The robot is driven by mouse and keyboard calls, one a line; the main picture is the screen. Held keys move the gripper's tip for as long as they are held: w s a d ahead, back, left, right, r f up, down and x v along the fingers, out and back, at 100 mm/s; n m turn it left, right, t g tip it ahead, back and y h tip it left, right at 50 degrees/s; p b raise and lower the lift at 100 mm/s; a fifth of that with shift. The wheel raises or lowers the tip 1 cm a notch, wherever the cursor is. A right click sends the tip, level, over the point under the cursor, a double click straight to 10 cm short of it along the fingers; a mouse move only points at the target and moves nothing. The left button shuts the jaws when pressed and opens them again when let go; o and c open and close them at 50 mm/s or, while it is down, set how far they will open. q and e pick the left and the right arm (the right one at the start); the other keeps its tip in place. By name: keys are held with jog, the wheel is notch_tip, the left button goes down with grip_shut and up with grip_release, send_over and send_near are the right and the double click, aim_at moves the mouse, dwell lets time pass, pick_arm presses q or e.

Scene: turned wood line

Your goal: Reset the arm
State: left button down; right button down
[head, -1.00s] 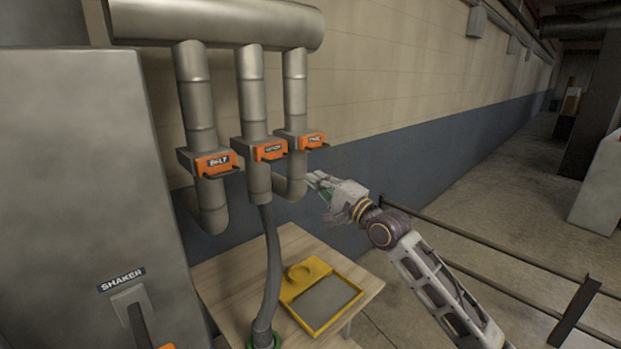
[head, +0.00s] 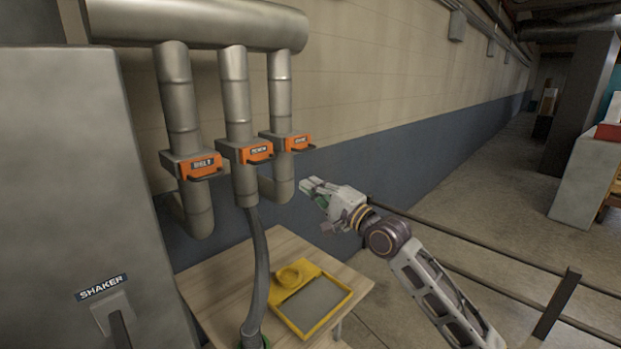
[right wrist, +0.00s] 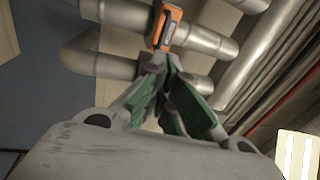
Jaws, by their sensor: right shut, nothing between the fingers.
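My right gripper (head: 310,186) is in the head view, right of the rightmost pipe and above the wooden table. It is shut and empty, apart from the pipes in that view. Its green-padded fingers (right wrist: 166,75) meet in the right wrist view, with an orange valve block (right wrist: 166,27) and grey pipes beyond their tips. My left gripper is not in view.
Three pipes with orange labelled blocks, including BELT (head: 203,165), hang from a thick header pipe (head: 200,24). A grey hose (head: 257,275) runs down past the table (head: 215,288), where a yellow tray (head: 347,295) lies. A dark railing (head: 480,260) stands right. A SHAKER cabinet (head: 60,180) stands left.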

jog(key=w+d+f+n+t+h, duration=0.1)
jog(key=w+d+f+n+h, duration=0.45)
jog(key=w+d+f, duration=0.4)
jog(key=w+d+f+n+t+h, duration=0.1)
jog(key=w+d+f+n+h, duration=0.3)
jog(key=w+d+f+n, duration=0.55)
jog(key=s+d+f+m+g+h, duration=0.1)
jog(key=s+d+f, duration=0.25)
jog(key=f, duration=0.85)
jog(key=s+d+f+m+g+h, duration=0.1)
jog(key=s+d+f+g+h, duration=0.2)
jog(key=f, duration=0.8)
jog(key=s+d+f, duration=0.4)
jog(key=f, duration=0.8)
jog(key=s+d+f+m+g+h, duration=0.15)
jog(key=s+f+g, duration=0.45)
jog(key=s+f, duration=2.3)
jog(key=s+a+f+g, duration=0.1)
jog(key=s+f, duration=0.3)
jog(key=s, duration=0.9)
jog(key=s+a+f+g, duration=0.2)
jog(key=s+f, duration=0.1)
jog(key=s, duration=1)
jog(key=s+a+f+g, duration=0.2)
jog(key=s+f, duration=0.2)
jog(key=s, duration=1)
jog(key=shift+a+f+y, duration=0.35)
jog(key=shift+y, duration=0.05)
